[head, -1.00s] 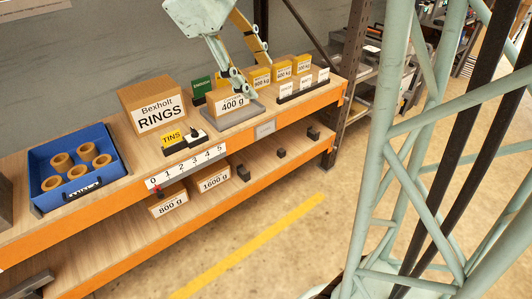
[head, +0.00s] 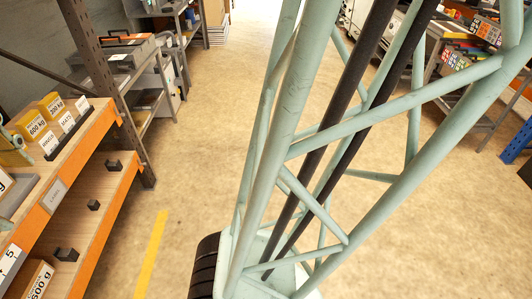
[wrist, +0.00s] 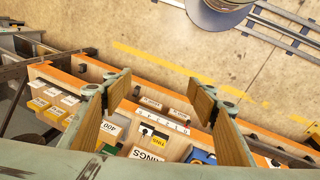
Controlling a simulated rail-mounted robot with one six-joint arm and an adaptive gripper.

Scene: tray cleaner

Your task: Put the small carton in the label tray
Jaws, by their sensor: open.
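My gripper (wrist: 158,95) is open in the wrist view, with nothing between its two fingers. The shelf shows below and beyond them. A carton marked 400 (wrist: 112,129) stands on the upper shelf, partly hidden by the left finger. In the head view only its label edge (head: 4,184) shows at the left border, by a grey tray (head: 20,193). Cartons marked 800 g (wrist: 150,103) and 1600 g (wrist: 179,114) stand on the lower shelf. No carton is plainly named small. A plate on the shelf edge (head: 54,195) has lettering too small to read surely.
Yellow boxes (head: 38,127) and white cards (head: 68,122) stand at the shelf's far end. Small dark blocks (head: 93,205) sit on the lower shelf. The floor aisle (head: 200,150) is clear.

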